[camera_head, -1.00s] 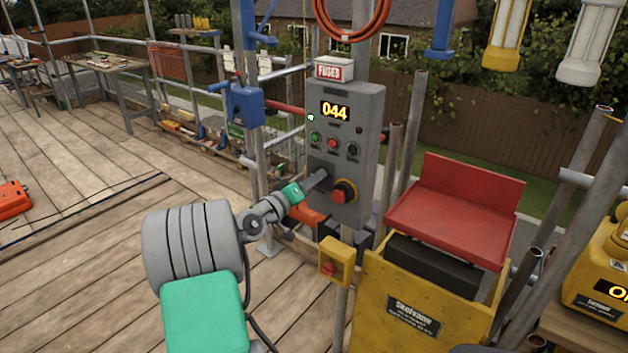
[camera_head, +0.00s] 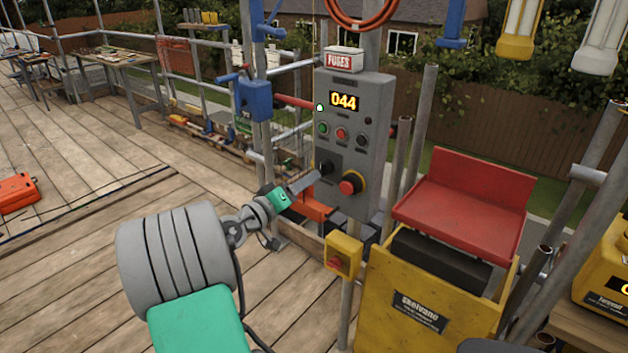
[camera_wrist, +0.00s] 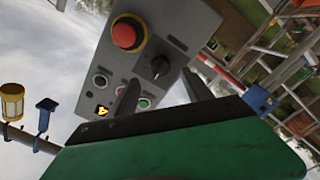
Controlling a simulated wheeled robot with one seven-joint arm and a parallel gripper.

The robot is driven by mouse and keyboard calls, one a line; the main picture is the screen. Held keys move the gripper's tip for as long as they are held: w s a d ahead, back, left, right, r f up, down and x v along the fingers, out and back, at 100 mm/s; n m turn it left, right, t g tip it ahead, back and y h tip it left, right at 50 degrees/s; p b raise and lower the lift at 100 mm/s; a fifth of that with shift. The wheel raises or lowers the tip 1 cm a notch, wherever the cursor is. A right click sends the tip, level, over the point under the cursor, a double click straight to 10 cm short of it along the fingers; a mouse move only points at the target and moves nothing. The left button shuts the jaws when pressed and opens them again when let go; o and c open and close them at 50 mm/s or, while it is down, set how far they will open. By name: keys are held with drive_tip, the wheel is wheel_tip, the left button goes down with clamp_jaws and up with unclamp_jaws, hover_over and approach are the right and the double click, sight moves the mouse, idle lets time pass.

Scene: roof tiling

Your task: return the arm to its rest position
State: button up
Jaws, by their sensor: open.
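My gripper (camera_head: 305,182) is at the centre of the head view, beside the lower left part of a grey control panel (camera_head: 368,110). In the wrist view its two dark fingers (camera_wrist: 163,95) stand apart with nothing held between them. The panel lies beyond them, with a red emergency button (camera_wrist: 126,34) and a black rotary knob (camera_wrist: 160,68). In the head view the fingertips overlap the panel's edge near the black knob (camera_head: 326,168); whether they touch it cannot be told. The panel's display (camera_head: 344,101) reads 044.
A yellow machine with a red hopper (camera_head: 465,205) stands right of the panel. A small yellow box with a red button (camera_head: 343,255) hangs on the pole below. Scaffold poles (camera_head: 428,130) stand close by. The plank deck (camera_head: 70,260) at left is mostly open.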

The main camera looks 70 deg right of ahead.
drive_tip(key=shift+w+a, duration=0.1)
drive_tip(key=shift+a, duration=0.1)
